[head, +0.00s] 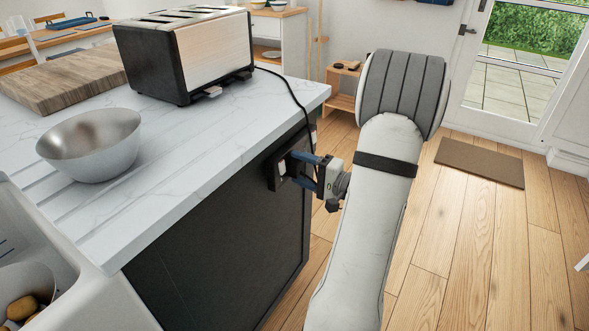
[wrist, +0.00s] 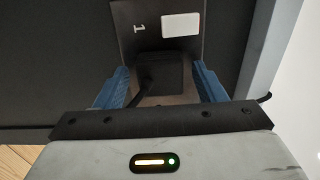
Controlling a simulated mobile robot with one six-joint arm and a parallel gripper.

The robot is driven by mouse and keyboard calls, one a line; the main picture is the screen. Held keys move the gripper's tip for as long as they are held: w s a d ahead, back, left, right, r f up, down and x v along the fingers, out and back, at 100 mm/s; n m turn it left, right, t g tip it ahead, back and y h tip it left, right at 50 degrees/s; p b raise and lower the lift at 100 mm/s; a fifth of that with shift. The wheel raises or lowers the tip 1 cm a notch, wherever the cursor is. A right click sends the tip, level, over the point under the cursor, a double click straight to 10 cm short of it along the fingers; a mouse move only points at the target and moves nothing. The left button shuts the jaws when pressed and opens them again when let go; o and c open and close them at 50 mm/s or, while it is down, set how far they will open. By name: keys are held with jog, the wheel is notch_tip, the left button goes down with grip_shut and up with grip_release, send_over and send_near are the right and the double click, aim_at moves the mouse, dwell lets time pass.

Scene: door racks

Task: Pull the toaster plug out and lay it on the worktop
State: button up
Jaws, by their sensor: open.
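The toaster (head: 190,50), silver and black, stands on the white marbled worktop (head: 190,130). Its black cord (head: 295,92) runs over the worktop's edge and down to the dark end panel. There a socket plate (head: 274,170) is fixed; in the wrist view the plate (wrist: 128,30) shows a "1" and a white rocker switch (wrist: 181,23). The black plug (wrist: 162,72) sits at the plate, its cord curving off to the left. My gripper (head: 305,170) is at the plate with its blue fingers open, one on each side of the plug (wrist: 160,85). Whether they touch it I cannot tell.
A metal bowl (head: 92,143) and a wooden board (head: 62,80) are on the worktop. A white sink (head: 50,245) is at the lower left. The worktop in front of the toaster is clear. A doormat (head: 480,163) lies on the wooden floor by the glass door.

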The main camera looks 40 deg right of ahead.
jog(key=c, duration=1.3)
jog(key=shift+s, duration=0.15)
jog(key=shift+b+v, duration=0.95)
jog(key=shift+v, duration=1.9)
jog(key=shift+s, duration=0.1)
jog(key=v, duration=0.3)
